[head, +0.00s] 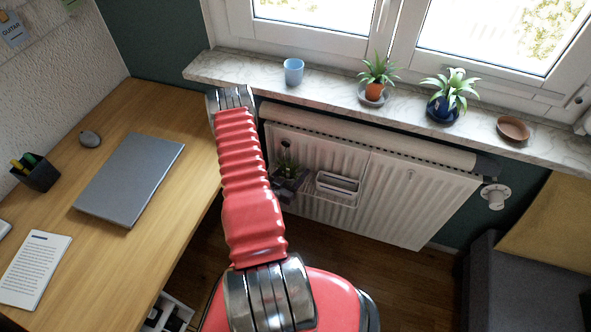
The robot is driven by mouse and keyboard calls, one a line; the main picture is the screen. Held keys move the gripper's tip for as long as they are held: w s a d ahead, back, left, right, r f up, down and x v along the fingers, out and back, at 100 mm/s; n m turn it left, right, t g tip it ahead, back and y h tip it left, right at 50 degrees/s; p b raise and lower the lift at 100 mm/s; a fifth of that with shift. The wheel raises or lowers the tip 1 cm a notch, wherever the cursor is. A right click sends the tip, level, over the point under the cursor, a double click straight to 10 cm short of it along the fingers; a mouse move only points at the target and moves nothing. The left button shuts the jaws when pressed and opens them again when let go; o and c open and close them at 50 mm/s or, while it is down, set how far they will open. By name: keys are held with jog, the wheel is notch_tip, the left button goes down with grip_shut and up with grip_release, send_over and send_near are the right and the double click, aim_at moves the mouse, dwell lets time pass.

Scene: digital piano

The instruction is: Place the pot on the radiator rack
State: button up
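A radiator rack (336,201), a pale wire basket, hangs on the front of the white radiator and holds a white box-like item (338,183). At its left is a dark item with some green (290,186), partly hidden by my arm; I cannot tell whether it is a pot in the rack. On the marble sill, an orange pot (374,91) with a spiky plant stands on a grey saucer, and a dark blue pot (441,109) with a plant stands to its right. My red arm reaches up in front of the radiator's left end; my gripper cannot be made out.
A light blue cup (293,71) and an empty brown saucer (513,129) are on the sill (410,112). The wooden desk (112,237) at left bears a laptop (130,178), mouse, pen holder and paper. A dark grey piece of furniture (525,285) stands at lower right.

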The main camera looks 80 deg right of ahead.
jog(key=shift+o, duration=0.7)
jog(key=shift+r, duration=0.1)
jog(key=v, duration=1.2)
jog(key=shift+w+r, duration=0.1)
dwell(0.5)
